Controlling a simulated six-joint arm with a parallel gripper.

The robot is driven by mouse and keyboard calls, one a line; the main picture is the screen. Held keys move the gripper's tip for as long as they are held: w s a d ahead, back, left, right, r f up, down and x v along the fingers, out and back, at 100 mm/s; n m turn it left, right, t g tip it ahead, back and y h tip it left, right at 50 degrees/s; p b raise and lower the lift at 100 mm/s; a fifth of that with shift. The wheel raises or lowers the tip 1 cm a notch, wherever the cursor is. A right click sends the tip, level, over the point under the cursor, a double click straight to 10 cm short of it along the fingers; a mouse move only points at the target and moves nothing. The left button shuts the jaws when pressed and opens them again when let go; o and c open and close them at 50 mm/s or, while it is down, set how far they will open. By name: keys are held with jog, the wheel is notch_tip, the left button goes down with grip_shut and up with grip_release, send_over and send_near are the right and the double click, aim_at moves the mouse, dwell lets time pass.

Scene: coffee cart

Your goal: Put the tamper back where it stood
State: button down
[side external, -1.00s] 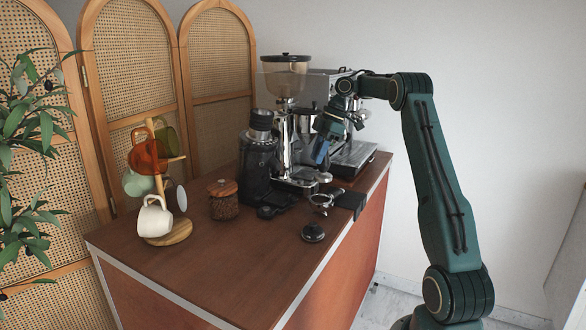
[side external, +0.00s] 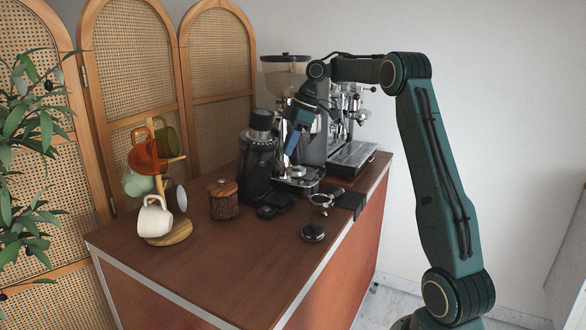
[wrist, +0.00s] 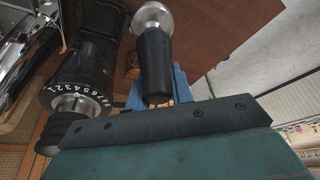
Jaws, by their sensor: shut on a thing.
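The tamper, with a black handle and a silver metal base, is held in my gripper (side external: 292,145). In the wrist view the tamper (wrist: 153,58) points away from me, and the blue fingers of my gripper (wrist: 157,92) sit at either side of its handle end. In the side view the silver base of the tamper (side external: 297,171) appears below the fingers, in front of the tall grinder; its handle is largely hidden there. I cannot tell its exact height above what lies below.
The black grinder (side external: 258,165) stands left of my gripper; its numbered dial (wrist: 72,92) is close in the wrist view. A portafilter (side external: 321,199), a small round dark tool (side external: 313,233), a wooden-lidded jar (side external: 223,203) and a mug tree (side external: 172,236) stand around. The front counter (side external: 235,265) is clear.

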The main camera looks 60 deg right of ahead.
aim_at(295, 170)
jog(key=w+a+r, duration=0.1)
jog(key=a+r, duration=0.2)
jog(key=a, duration=0.4)
jog(key=shift+w+m, duration=0.35)
jog(key=shift+m, duration=0.05)
notch_tip(295, 170, down, 20)
jog(key=shift+r, duration=0.1)
dwell(0.6)
jog(key=c, duration=1.2)
grip_release()
jog(key=shift+f, duration=0.2)
jog(key=shift+c, duration=0.2)
jog(key=v, duration=1.2)
jog(key=shift+r, duration=0.15)
